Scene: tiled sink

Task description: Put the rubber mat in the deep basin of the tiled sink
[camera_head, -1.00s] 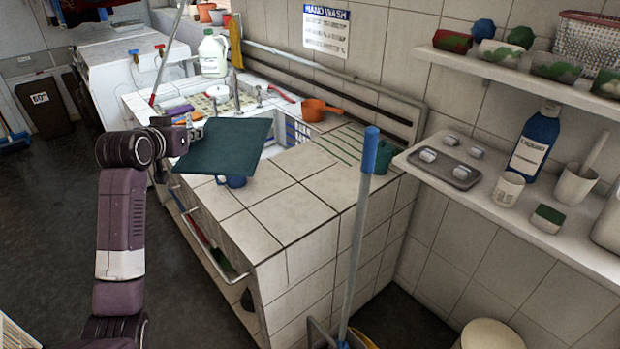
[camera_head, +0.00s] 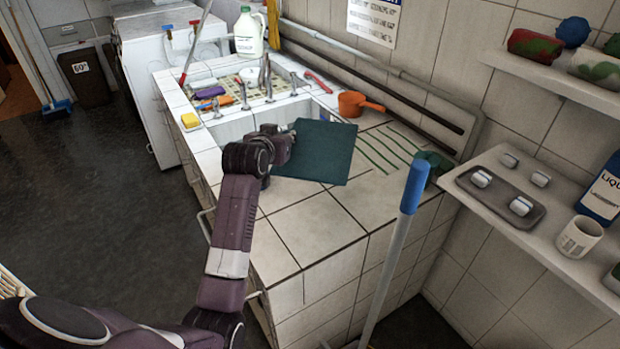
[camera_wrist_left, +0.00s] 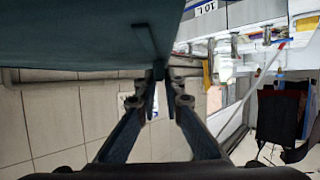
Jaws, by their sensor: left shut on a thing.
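The rubber mat (camera_head: 318,152) is a flat dark green sheet in the head view. My left gripper (camera_head: 291,142) is shut on its left edge and holds it out over the tiled counter, at the near right side of the sink. In the left wrist view the mat (camera_wrist_left: 85,35) fills the upper left, and the fingertips of my left gripper (camera_wrist_left: 160,72) meet at its edge. The basin (camera_head: 236,126) of the tiled sink shows behind my left gripper; the arm and mat hide part of it. My right gripper is not in view.
An orange pan (camera_head: 354,104) stands on the counter behind the mat. Taps (camera_head: 266,78), a yellow sponge (camera_head: 190,121) and a white jug (camera_head: 249,34) are around the sink. A blue-topped pole (camera_head: 413,188) rises in front of the counter. A shelf (camera_head: 560,225) juts out at right.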

